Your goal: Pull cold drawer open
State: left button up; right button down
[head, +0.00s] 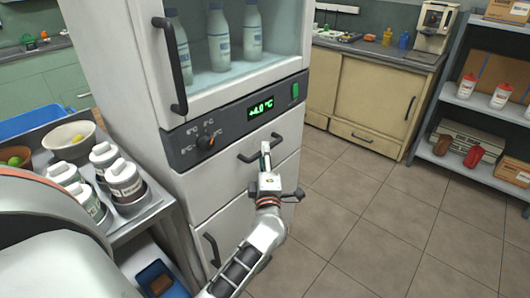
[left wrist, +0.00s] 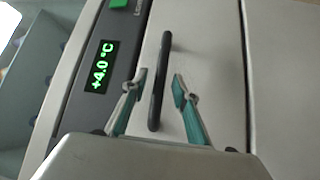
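The cold drawer (head: 228,171) is a pale front panel under the control strip of a tall white fridge, and it looks shut. Its dark bar handle (head: 247,157) is partly covered by my left gripper (head: 265,150) in the head view. In the left wrist view the handle (left wrist: 158,85) runs between the two green-padded fingers of my left gripper (left wrist: 160,80). The fingers are apart, with a visible gap on each side of the bar. My right gripper is not in view.
The control strip (head: 230,125) shows +4.0 °C. A glass-fronted compartment with bottles (head: 219,38) is above it. Shelving (head: 462,100) is at far right. The tiled floor (head: 400,215) is clear.

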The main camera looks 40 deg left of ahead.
pick_arm(q)
jog(key=shift+x, duration=0.95)
jog(key=shift+c, duration=0.5)
grip_shut()
